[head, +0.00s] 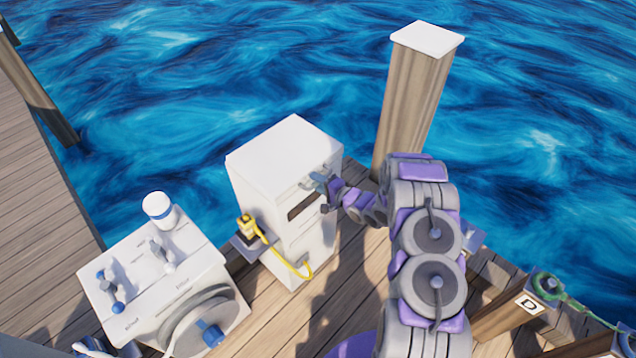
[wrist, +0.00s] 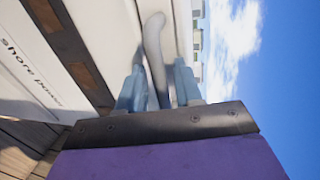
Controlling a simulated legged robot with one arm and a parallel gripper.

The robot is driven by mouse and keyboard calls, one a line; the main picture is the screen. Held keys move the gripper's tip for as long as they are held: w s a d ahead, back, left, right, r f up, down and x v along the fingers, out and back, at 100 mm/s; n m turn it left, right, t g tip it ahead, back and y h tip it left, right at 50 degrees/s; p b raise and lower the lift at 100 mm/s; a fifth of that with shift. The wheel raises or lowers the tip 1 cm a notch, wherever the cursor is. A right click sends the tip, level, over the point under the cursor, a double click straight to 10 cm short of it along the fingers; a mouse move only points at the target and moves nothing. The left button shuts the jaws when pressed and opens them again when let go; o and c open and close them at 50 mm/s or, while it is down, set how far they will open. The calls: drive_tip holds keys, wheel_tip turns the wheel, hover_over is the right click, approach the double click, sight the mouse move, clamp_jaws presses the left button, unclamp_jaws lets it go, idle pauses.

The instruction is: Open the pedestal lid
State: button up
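The white pedestal (head: 255,200) stands upright on the dock, its lid (head: 285,155) lying shut on top. A grey curved handle (head: 311,182) is on the front near the lid; it also shows in the wrist view (wrist: 153,45). My gripper (head: 320,184) is at this handle. In the wrist view, my gripper's blue fingers (wrist: 160,78) stand on either side of the handle, with a visible gap on the right. The fingers look open around it; contact on the left side is unclear.
A yellow plug and cable (head: 270,245) hang at the pedestal's left. A wooden post (head: 410,105) rises behind my arm. Water lies beyond the dock edge.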

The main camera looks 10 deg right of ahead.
drive_tip(key=shift+c, duration=0.3)
clamp_jaws()
drive_tip(key=shift+s, duration=0.1)
